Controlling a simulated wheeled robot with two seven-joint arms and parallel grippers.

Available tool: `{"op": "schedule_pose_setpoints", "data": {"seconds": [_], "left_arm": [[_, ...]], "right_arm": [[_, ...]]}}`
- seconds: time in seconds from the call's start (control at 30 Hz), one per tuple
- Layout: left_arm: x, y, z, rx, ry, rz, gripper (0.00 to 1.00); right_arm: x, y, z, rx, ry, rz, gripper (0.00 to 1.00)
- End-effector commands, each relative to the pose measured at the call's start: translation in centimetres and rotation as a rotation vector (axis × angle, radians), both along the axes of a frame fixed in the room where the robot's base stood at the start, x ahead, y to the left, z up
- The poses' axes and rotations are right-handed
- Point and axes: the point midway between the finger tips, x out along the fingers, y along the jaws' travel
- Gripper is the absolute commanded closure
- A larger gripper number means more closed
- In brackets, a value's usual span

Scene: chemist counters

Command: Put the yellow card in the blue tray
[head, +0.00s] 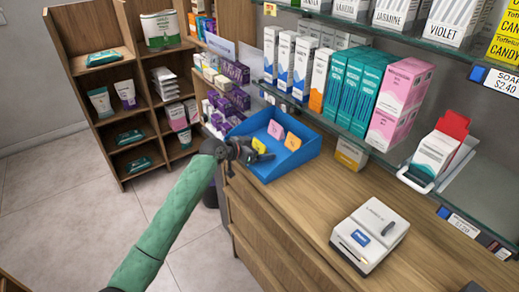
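The blue tray (290,164) sits on the wooden counter near its left end, below the glass shelf. A small yellow card (259,145) shows at the tray's left side, right at the fingertips of my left gripper (250,152). The gripper partly covers the card and the tray's left wall. I cannot tell whether the fingers are closed on the card or only beside it. A pink card (275,130) and an orange card (293,141) stand tilted inside the tray. My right gripper is not in view.
A white card-terminal-like device (369,236) stands on the counter at the right. A glass shelf with several boxes (355,90) overhangs the counter behind the tray. A wooden shelf unit (110,95) stands at the far left. The counter between tray and device is clear.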

Motion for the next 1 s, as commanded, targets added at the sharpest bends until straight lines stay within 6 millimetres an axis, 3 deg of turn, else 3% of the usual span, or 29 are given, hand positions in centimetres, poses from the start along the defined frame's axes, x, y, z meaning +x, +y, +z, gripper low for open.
{"op": "schedule_pose_setpoints", "data": {"seconds": [0.27, 0.4, 0.5, 0.83, 1.0], "left_arm": [[0.0, 0.0, 0.3, 0.000, 0.000, 0.000, 0.14], [-0.7, 1.1, 0.6, 0.002, 0.000, 0.001, 0.14], [-1.5, 2.1, 1.1, 0.001, -0.002, 0.000, 0.14], [-4.7, 6.5, 3.3, 0.001, -0.002, 0.000, 0.14], [-5.8, 8.1, 4.3, 0.001, -0.002, 0.000, 0.14]], "right_arm": [[0.1, 0.0, 0.1, 0.001, -0.004, 0.000, 0.62], [0.0, 0.0, -0.6, -0.001, 0.008, 0.001, 0.62], [0.3, 0.2, 2.4, 0.008, -0.012, -0.004, 0.62], [-1.0, -0.1, 8.0, 0.014, -0.012, -0.003, 0.62], [-1.7, -0.2, 9.9, 0.017, -0.012, -0.002, 0.62]]}}
